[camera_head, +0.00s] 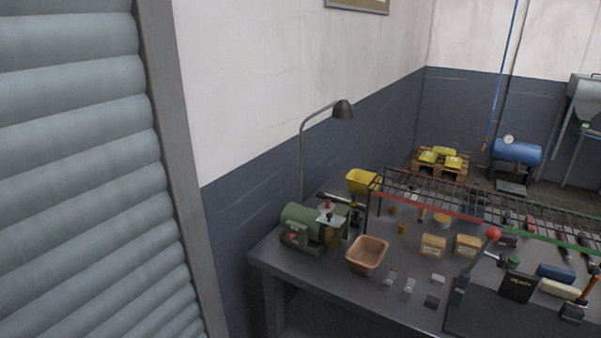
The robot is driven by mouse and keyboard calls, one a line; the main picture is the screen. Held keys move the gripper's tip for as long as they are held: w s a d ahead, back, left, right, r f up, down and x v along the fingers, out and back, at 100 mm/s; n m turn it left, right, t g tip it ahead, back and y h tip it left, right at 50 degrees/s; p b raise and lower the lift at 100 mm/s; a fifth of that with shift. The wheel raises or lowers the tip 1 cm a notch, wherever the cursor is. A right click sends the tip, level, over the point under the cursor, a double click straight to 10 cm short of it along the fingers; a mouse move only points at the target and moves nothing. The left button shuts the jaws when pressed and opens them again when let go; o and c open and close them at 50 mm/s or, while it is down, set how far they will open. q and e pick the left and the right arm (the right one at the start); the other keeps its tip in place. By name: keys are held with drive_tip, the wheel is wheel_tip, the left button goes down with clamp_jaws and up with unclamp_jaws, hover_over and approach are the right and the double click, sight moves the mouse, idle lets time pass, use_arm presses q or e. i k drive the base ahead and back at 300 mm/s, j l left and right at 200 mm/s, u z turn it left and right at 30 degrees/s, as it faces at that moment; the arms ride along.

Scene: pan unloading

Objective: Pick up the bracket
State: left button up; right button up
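I cannot pick out the bracket with certainty. Two small pale grey metal pieces, one on the left (391,279) and one on the right (409,286), stand on the dark workbench (320,289) just right of a copper-coloured pan (366,256). They are too small to tell their exact shape. The pan looks empty from here. Neither of my grippers is in view.
A green bench grinder (302,226) and a lamp (343,109) stand at the bench's left end. A wire rack (440,192) spans the back. Cardboard boxes (433,246), a red-knobbed lever (493,234) and a black "READY" sign (518,287) stand to the right.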

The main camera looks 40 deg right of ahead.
sight(408, 289)
drive_tip(key=z, duration=1.9)
